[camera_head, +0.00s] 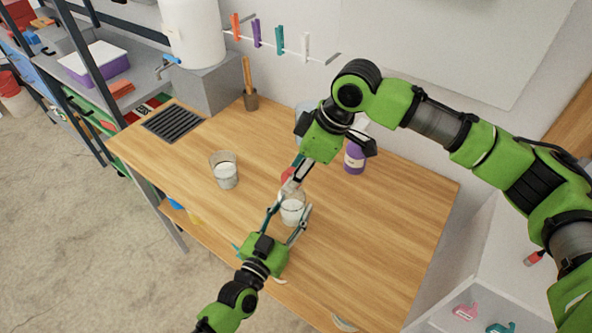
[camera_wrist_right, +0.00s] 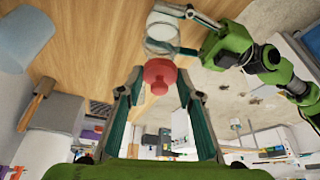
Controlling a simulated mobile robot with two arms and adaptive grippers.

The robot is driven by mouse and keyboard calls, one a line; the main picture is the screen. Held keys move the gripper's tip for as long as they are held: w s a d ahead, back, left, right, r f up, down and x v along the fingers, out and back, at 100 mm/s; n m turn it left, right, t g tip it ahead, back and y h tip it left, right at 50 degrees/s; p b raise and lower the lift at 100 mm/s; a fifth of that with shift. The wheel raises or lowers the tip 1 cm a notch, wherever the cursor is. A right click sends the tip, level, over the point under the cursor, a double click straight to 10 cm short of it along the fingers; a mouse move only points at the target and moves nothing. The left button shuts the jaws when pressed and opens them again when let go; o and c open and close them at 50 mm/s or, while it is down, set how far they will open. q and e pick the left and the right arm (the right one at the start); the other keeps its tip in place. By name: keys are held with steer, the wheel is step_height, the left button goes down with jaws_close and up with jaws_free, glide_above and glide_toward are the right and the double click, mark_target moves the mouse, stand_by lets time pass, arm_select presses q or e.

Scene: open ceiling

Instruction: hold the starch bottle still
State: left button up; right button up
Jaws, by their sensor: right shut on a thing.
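My right gripper (camera_head: 293,180) points down over the middle of the table. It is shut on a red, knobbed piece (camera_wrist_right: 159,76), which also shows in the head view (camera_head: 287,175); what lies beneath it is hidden. A clear container with white contents (camera_head: 292,211) stands just below it, between the fingers of my left gripper (camera_head: 290,212); the right wrist view shows its round rim (camera_wrist_right: 160,46). I cannot tell whether those fingers press on it. I cannot read which one is the starch bottle.
A second glass with white contents (camera_head: 224,170) stands to the left on the wooden table (camera_head: 370,240). The table's right side is clear.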

steer(key=shift+f, duration=0.7)
stand_by(0.6)
steer(key=o, duration=0.9)
steer(key=shift+c, duration=0.2)
steer(key=o, duration=0.5)
steer(key=shift+c, duration=0.2)
steer(key=shift+r, duration=0.15)
steer(key=shift+r, duration=2.85)
